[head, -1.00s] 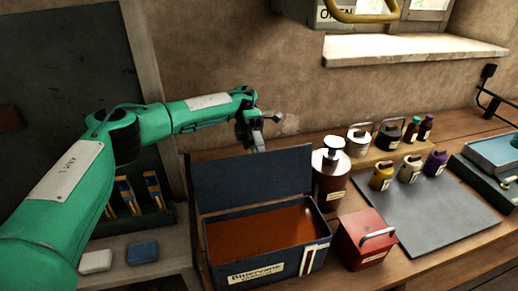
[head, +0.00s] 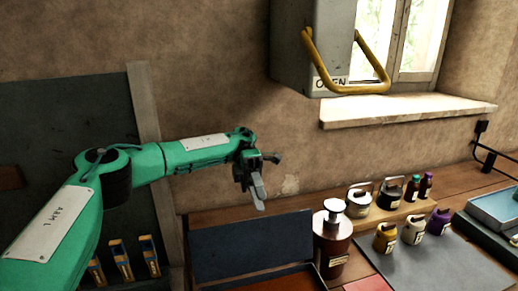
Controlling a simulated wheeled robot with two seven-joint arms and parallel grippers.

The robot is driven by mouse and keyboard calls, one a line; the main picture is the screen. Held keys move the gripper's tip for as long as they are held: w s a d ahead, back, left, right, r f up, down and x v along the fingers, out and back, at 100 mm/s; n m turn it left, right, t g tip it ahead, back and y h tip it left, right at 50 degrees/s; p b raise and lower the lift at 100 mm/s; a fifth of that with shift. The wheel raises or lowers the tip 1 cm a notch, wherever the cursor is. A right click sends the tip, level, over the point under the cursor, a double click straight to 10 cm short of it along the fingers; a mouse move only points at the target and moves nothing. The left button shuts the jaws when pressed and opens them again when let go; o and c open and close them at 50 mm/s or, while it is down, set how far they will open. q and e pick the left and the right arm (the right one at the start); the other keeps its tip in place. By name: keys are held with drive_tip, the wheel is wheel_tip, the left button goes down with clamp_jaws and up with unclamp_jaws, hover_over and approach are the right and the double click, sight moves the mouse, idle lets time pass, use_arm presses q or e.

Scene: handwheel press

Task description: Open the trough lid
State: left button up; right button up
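The dark blue trough lid (head: 252,246) stands raised, nearly upright, along the back of the trough. Only a sliver of the trough's rust-brown inside (head: 290,282) shows at the bottom edge; the rest of the trough is cut off. My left gripper (head: 261,190) hangs above the lid's upper edge, in front of the wall, with its fingers pointing down. It looks apart from the lid and holds nothing that I can see. Its finger gap is not clear from this angle. My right gripper is out of view.
A brown pump bottle (head: 332,245) stands close right of the lid. Several small jars and bottles stand farther right, some by a grey mat (head: 440,265). A grey box with a yellow handle (head: 345,88) hangs on the wall, marked OPEN. The wall space around my gripper is clear.

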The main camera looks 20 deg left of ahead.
use_arm(q)
wheel_tip(320, 180, up, 14)
drive_tip(key=p, duration=0.9)
drive_tip(key=shift+f, duration=0.25)
